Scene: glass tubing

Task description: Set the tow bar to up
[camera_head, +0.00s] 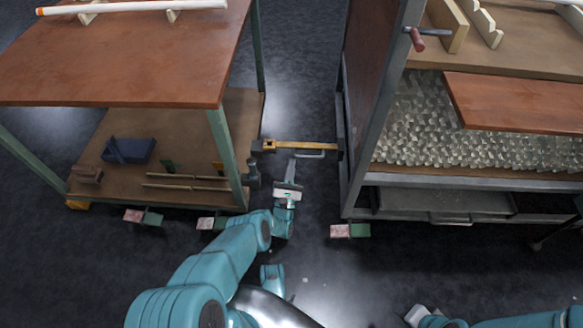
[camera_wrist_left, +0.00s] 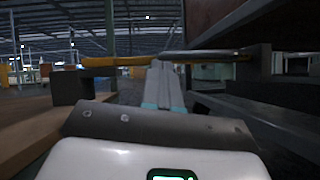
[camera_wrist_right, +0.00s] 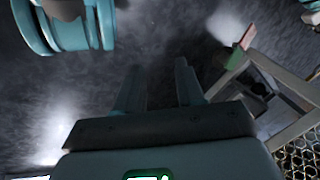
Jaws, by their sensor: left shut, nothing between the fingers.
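The tow bar (camera_head: 308,146) is a yellow bar lying level across the gap between the two carts. Its left end meets a dark hitch block (camera_head: 257,146) on the left cart, and its right end meets the right cart's frame. A grey handle (camera_head: 310,155) runs along its near side. My left gripper (camera_head: 291,166) is shut and empty, just on the near side of the bar. In the left wrist view the fingertips (camera_wrist_left: 161,66) overlap the bar (camera_wrist_left: 110,61) and handle (camera_wrist_left: 200,54); contact cannot be told. My right gripper (camera_wrist_right: 160,78) is open and empty above the floor.
The left cart (camera_head: 130,55) has a brown top and a lower shelf. The right cart (camera_head: 480,180) holds many glass pieces (camera_head: 420,120). Red and green pedals (camera_head: 350,231) stick out near the wheels.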

